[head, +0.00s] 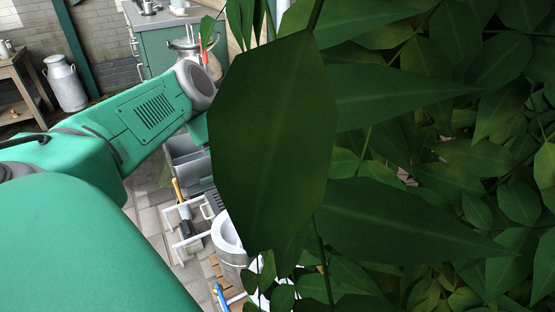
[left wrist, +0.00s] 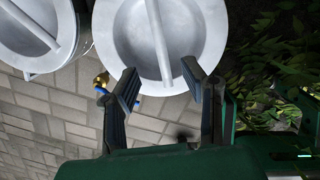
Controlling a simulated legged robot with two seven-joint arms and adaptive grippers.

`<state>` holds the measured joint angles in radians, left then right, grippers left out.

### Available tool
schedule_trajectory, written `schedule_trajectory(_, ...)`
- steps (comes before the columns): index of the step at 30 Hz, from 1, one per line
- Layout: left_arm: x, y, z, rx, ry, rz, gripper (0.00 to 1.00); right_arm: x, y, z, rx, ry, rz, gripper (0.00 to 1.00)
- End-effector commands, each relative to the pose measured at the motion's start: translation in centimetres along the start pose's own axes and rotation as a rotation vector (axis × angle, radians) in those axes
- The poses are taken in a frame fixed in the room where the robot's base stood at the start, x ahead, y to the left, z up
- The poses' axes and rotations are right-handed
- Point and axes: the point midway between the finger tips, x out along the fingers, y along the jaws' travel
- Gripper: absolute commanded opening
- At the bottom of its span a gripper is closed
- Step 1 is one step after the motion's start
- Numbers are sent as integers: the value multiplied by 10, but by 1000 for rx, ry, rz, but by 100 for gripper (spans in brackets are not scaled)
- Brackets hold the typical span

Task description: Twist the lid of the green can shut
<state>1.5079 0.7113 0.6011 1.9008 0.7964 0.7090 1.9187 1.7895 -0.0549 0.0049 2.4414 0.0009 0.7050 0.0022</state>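In the left wrist view, a round grey metal lid (left wrist: 126,32) with a straight bar handle (left wrist: 160,40) fills the top middle. My left gripper (left wrist: 160,76) is open, its two fingers apart near the lid's lower edge and on either side of the bar's lower end. Nothing is held between them. I cannot tell whether the fingers touch the lid. A second grey lid with a bar (left wrist: 20,42) lies at the top left. No green can body can be made out. In the head view, leaves hide my left gripper. My right gripper is in neither view.
Large green leaves (head: 270,140) cover the head view's middle and right. A grey churn (head: 65,85) stands at the far left beside a wooden table (head: 18,85). A green cabinet (head: 165,50) stands at the back.

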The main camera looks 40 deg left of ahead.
Motion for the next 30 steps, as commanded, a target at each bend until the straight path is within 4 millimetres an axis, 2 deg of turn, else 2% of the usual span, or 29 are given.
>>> schedule_trajectory(1, 14, 1, -1, 2, 1, 2, 38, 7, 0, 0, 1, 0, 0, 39)
schedule_trajectory(6, 49, 2, -2, 4, 2, -2, 38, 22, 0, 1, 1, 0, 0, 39)
schedule_trajectory(15, 102, 1, -1, 5, 0, -3, 38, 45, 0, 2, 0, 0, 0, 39)
schedule_trajectory(21, 118, 0, -1, 6, 0, -1, 38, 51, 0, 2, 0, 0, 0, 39)
schedule_trajectory(30, 122, 1, 0, 6, 1, -4, 38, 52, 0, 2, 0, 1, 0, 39)
